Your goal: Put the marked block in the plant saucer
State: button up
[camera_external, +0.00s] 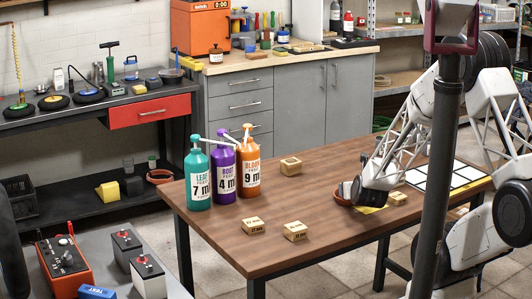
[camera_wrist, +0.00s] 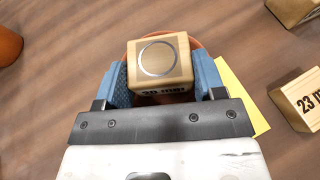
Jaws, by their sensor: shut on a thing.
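A pale wooden block (camera_wrist: 162,55) with a dark ring on its top face and printed writing on its near side is between the two blue fingers of my gripper (camera_wrist: 163,72) in the wrist view. My gripper is shut on it. The terracotta plant saucer (camera_wrist: 198,46) shows around and below the block. I cannot tell whether the block touches it. In the external view my gripper (camera_external: 350,191) is low over the saucer (camera_external: 340,200) on the right half of the table. The held block is mostly hidden there.
A yellow sheet (camera_external: 371,209) lies beside the saucer, with another wooden block (camera_external: 397,199) close by. More blocks (camera_external: 291,167) (camera_external: 254,226) (camera_external: 295,231) are spread on the wooden table (camera_external: 330,250). Several labelled pump bottles (camera_external: 224,172) stand at the left edge.

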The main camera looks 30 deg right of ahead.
jog(key=o, duration=0.9)
jog(key=shift+o, duration=0.2)
jog(key=shift+s+r, duration=0.1)
jog(key=shift+r, duration=0.05)
jog(key=shift+v, duration=5.9)
jog(key=shift+a, duration=0.1)
